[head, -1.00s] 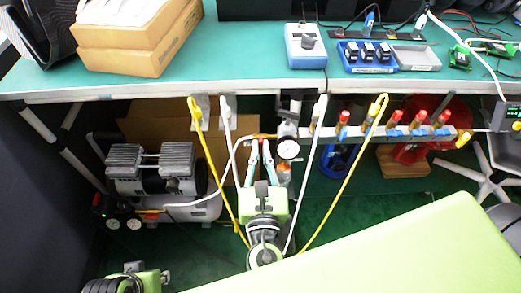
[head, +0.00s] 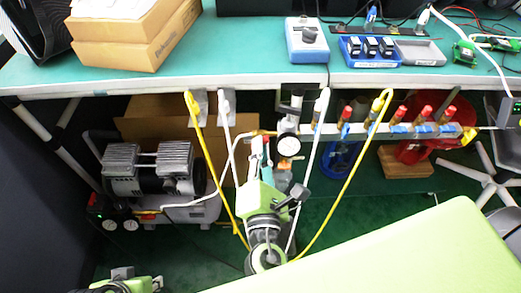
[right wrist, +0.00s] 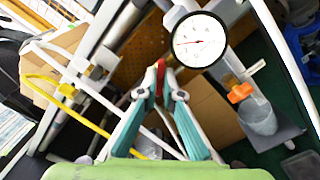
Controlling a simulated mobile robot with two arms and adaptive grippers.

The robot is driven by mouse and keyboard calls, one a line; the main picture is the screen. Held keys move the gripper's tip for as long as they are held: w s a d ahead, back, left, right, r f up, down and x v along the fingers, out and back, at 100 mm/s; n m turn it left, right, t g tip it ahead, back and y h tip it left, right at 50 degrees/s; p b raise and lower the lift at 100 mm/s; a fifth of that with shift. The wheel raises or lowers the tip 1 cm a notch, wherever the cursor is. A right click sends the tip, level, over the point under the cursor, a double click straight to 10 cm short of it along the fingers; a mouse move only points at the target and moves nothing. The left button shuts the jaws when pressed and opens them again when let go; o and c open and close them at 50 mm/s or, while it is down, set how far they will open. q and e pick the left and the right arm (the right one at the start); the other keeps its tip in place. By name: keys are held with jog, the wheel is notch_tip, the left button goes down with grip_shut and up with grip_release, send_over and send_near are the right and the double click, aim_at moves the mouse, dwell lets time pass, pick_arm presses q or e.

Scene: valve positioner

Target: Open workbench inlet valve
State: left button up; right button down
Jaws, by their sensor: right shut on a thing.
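My right gripper (head: 262,146) is at the pipework under the workbench, just left of a round white pressure gauge (head: 289,146). In the right wrist view, its teal fingers (right wrist: 160,80) are closed on a narrow red handle (right wrist: 161,72), which I take to be the inlet valve's handle. The fingers hide most of it, and the valve body is hard to make out. The gauge (right wrist: 200,41) shows just right of the fingertips in that view. Part of my left arm shows at the lower left of the head view, with no fingers visible.
A manifold (head: 385,130) with several red-topped valves runs to the right under the workbench (head: 250,70). Yellow hoses (head: 345,185) and white hoses (head: 315,150) hang around my right gripper. A compressor (head: 160,175) stands on the left. A cardboard box (head: 150,112) is behind it.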

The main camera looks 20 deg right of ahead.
pick_arm(q)
jog(key=w+d+r+t+h+b, duration=0.1)
jog(key=w+d+r+t+b, duration=0.1)
jog(key=w+r+t, duration=0.3)
jog(key=w+d+r+t+h+b, duration=0.1)
jog(key=w+d+r+t+b, duration=0.1)
jog(key=w+d+r+t, duration=0.2)
jog(key=shift+w+r+m+t+h, duration=0.35)
jog(key=shift+w+r+t, duration=0.9)
jog(key=shift+w, duration=3.05)
pick_arm(e)
jog(key=shift+f+m, duration=0.1)
jog(key=shift+m, duration=3.9)
pick_arm(q)
jog(key=shift+d+r+g, duration=0.1)
jog(key=shift+r+g, duration=0.35)
pick_arm(e)
jog(key=c, duration=2.2)
grip_release()
